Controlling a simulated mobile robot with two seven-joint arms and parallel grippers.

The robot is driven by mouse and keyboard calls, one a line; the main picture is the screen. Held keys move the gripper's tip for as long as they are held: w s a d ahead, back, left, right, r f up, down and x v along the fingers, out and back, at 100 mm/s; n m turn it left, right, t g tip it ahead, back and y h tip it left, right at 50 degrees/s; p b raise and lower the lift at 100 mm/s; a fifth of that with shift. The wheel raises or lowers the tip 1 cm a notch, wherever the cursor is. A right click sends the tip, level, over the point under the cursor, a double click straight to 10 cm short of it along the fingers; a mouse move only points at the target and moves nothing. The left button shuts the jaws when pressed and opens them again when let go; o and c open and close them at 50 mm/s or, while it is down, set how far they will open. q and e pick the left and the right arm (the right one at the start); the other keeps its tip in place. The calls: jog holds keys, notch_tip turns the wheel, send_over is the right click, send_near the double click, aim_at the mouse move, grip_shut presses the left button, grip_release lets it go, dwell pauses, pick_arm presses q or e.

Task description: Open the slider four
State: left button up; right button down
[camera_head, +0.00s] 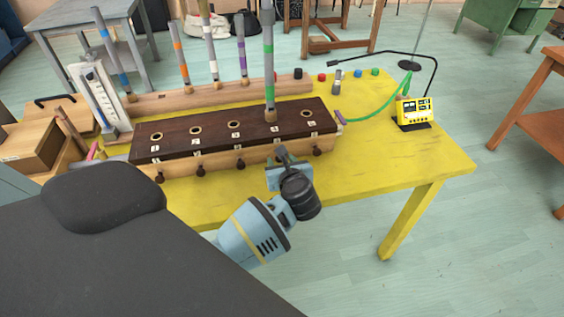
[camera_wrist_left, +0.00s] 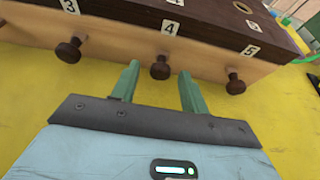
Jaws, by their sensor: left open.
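The long box (camera_head: 215,137) has a dark top with numbered holes and a row of dark knobs along its pale front. Slider four's knob (camera_wrist_left: 160,70) shows under the label 4 (camera_wrist_left: 171,27) in the left wrist view. My left gripper (camera_wrist_left: 159,84) is open, with its green fingers on either side of that knob; contact cannot be told. In the head view my left gripper (camera_head: 280,158) is at the box's front and hides this knob. A grey tube with green bands (camera_head: 268,60) stands upright at hole four. My right gripper is not in view.
Knob three (camera_wrist_left: 69,50) and knob five (camera_wrist_left: 236,84) flank the gripper. More banded tubes stand on a wooden rack (camera_head: 205,96) behind. A yellow device (camera_head: 412,111) with a thin arm is at the right. The yellow table (camera_head: 390,158) is clear at front right.

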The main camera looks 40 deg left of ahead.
pick_arm(q)
grip_shut()
jog(key=shift+s+d+f, duration=0.1)
jog(key=shift+s+d, duration=0.25)
jog(key=shift+d, duration=0.2)
jog(key=shift+s+d, duration=0.6)
jog(key=shift+s, duration=0.05)
grip_release()
